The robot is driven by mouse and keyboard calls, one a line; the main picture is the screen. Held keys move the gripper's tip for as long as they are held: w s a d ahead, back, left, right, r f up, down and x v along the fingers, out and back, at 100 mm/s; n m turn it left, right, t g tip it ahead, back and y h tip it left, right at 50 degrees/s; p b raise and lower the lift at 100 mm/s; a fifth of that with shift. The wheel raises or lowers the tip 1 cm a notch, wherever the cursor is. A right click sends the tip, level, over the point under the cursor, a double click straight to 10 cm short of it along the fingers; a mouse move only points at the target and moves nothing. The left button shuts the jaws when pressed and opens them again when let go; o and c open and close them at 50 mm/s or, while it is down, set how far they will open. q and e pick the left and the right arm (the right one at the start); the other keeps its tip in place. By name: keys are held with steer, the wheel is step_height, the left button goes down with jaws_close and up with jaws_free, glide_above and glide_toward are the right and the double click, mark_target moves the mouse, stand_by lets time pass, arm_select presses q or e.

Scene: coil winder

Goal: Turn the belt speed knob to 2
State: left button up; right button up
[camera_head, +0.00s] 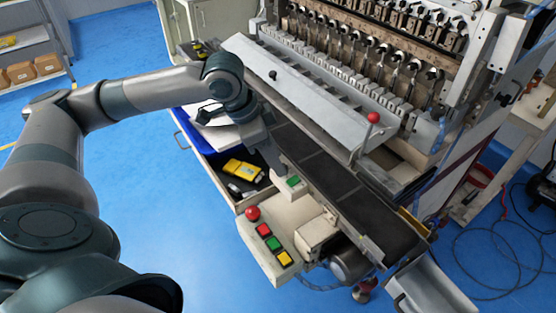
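My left gripper (276,164) reaches in from the left, pointing down beside the dark conveyor belt (352,205). Its fingertips are at or just above a small pale box (291,190) with a green face. I cannot tell whether they touch it, or whether the fingers are open or shut. No belt speed knob or number scale can be made out; the gripper may hide it. A control box (262,246) nearer to me carries a red mushroom button (253,213) and red, green and yellow square buttons. My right gripper is not in view.
The coil winder (378,50) stands behind the belt, with a red-knobbed lever (373,118) on its front. An open drawer (208,160) holding a yellow tool (243,169) lies below my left forearm. Cables lie on the blue floor at right.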

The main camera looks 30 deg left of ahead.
arm_select(q)
steer(key=shift+x, duration=0.95)
steer(key=shift+c, duration=0.6)
jaws_close()
